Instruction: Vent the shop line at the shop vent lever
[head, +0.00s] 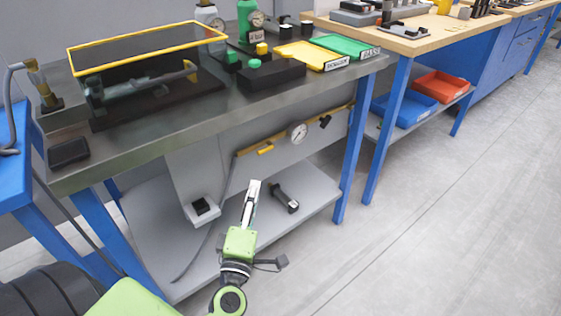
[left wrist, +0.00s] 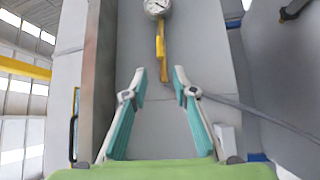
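A yellow lever-like handle (head: 265,148) sits on a thin yellow pipe along the grey panel under the steel bench. A round white gauge (head: 298,132) is to its right. A small black fitting (head: 325,121) sits farther right on the same line. No label shows which part is the shop vent lever. My left gripper (head: 254,183) is below the yellow handle, apart from it. In the left wrist view the gripper (left wrist: 159,74) is open and empty, its fingertips pointing toward the yellow handle (left wrist: 160,42) and the gauge (left wrist: 156,7). My right gripper is out of view.
The steel bench top (head: 160,135) overhangs the panel. A lower shelf (head: 313,205) holds a black-and-grey tool (head: 285,198). A grey bracket (head: 190,185) hangs left of my gripper, and blue legs (head: 352,150) stand right. The floor at right is clear.

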